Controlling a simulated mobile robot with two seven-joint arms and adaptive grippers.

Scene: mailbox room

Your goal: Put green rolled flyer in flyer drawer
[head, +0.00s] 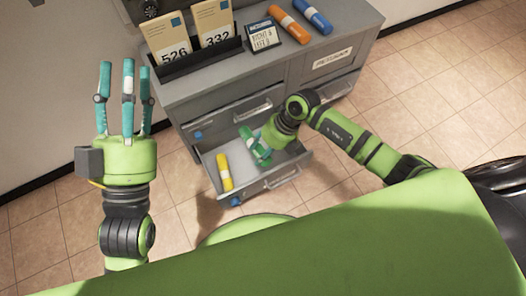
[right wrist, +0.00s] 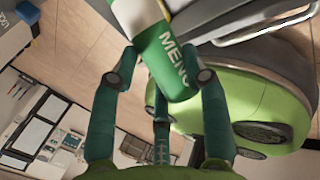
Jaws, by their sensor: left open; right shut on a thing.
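The green rolled flyer (right wrist: 168,52), with a white band and the letters "MENU", is between the fingers of my right gripper (right wrist: 163,80). In the head view my right gripper (head: 259,149) is over the open drawer (head: 248,184), shut on the flyer, which is mostly hidden by the fingers and hand. I cannot tell whether the flyer touches the drawer floor. A yellow rolled flyer (head: 224,171) lies in the drawer's left part. My left gripper (head: 124,78) is open and empty, raised left of the cabinet, fingers pointing up.
The grey cabinet (head: 215,86) carries a black holder with envelopes marked 526 (head: 172,40) and 332 (head: 213,22), a small sign (head: 263,36), an orange roll (head: 289,24) and a blue roll (head: 313,16). Tiled floor (head: 430,90) lies free at the right.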

